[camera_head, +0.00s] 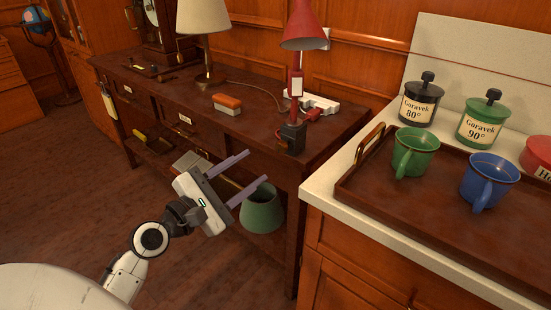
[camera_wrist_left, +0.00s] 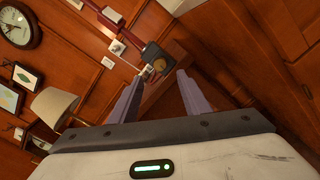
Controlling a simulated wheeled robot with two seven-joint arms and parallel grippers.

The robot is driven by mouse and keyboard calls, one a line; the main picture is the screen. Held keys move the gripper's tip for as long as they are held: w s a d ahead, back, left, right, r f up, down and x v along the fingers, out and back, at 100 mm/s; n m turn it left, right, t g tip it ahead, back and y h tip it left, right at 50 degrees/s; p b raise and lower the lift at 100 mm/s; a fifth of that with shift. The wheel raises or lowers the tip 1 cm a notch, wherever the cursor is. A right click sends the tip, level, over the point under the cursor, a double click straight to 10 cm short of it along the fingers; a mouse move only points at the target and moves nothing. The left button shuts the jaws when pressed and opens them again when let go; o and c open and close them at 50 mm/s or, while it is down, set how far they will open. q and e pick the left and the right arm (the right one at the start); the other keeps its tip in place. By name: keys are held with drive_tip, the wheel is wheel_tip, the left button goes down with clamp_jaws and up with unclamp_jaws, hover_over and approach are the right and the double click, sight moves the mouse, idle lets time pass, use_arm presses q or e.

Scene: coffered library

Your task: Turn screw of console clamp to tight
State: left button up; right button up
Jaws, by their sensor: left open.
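The console clamp (camera_head: 292,138) is a dark block at the front edge of the dark wooden console, at the foot of a red lamp. In the left wrist view the clamp (camera_wrist_left: 157,57) shows from below, with a round brownish face that may be its screw; I cannot tell how tight it is. My left gripper (camera_head: 261,170) is open and empty, in front of the console and lower than its top. In the left wrist view its two fingers (camera_wrist_left: 158,77) point towards the clamp, apart from it. My right gripper is not in view.
The console top (camera_head: 255,138) holds a red-shaded lamp (camera_head: 303,28), a cream-shaded lamp (camera_head: 203,20) and an orange-and-white block (camera_head: 227,104). A green bin (camera_head: 262,210) stands below. At right, a cabinet carries a tray (camera_head: 355,190) with mugs. The floor at left is clear.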

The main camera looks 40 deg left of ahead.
sight(279, 149)
use_arm(q)
drive_tip(key=w, duration=1)
drive_tip(key=shift+d, duration=0.4)
drive_tip(key=shift+c, duration=0.3)
drive_tip(key=c, duration=1)
